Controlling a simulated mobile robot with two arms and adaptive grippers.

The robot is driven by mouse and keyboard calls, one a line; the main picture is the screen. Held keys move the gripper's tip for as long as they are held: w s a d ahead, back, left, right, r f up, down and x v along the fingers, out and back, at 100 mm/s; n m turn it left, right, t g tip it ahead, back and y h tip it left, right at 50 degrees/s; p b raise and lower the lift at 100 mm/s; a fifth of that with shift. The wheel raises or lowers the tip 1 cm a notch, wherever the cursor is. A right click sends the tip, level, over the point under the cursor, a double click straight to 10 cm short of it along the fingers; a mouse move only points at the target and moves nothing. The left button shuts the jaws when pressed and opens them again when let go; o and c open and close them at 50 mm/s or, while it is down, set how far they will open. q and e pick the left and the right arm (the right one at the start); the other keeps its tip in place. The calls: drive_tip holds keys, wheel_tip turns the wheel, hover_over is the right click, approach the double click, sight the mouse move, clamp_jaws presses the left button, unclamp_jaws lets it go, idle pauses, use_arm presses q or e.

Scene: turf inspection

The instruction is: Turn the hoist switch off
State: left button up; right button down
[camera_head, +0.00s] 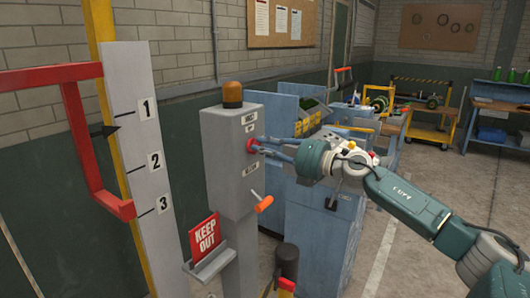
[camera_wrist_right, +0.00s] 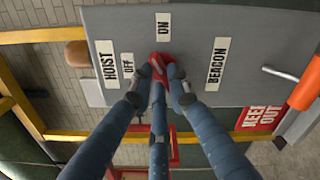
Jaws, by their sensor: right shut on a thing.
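The hoist switch is a red knob (camera_head: 252,146) on the face of a grey control post (camera_head: 222,185). The wrist view shows the red knob (camera_wrist_right: 160,62) between a HOIST label (camera_wrist_right: 108,64), an OFF label (camera_wrist_right: 127,65) and an ON label (camera_wrist_right: 163,26). My right gripper (camera_head: 257,147) reaches in from the right and is shut on the knob. In the wrist view its blue fingers (camera_wrist_right: 160,82) close around the knob and hide part of it. I cannot tell which label the knob points to. My left gripper is not in view.
An amber beacon (camera_head: 232,95) tops the post. An orange-handled crank (camera_head: 264,204) and a KEEP OUT sign (camera_head: 204,238) sit lower on it. A numbered board (camera_head: 150,160) and red frame (camera_head: 123,209) stand left. A blue cabinet (camera_head: 322,215) stands close behind my right arm.

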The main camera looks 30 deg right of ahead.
drive_tip(key=shift+r+n+b, duration=0.1)
drive_tip(key=shift+n+b, duration=3.55)
drive_tip(key=shift+n, duration=2.35)
drive_tip(key=c, duration=1.7)
unclamp_jaws()
drive_tip(key=shift+c, duration=0.2)
drive_tip(key=shift+o, duration=0.4)
drive_tip(key=shift+w+a+f, duration=0.2)
drive_tip(key=v, duration=0.7)
drive_tip(key=shift+s, duration=0.2)
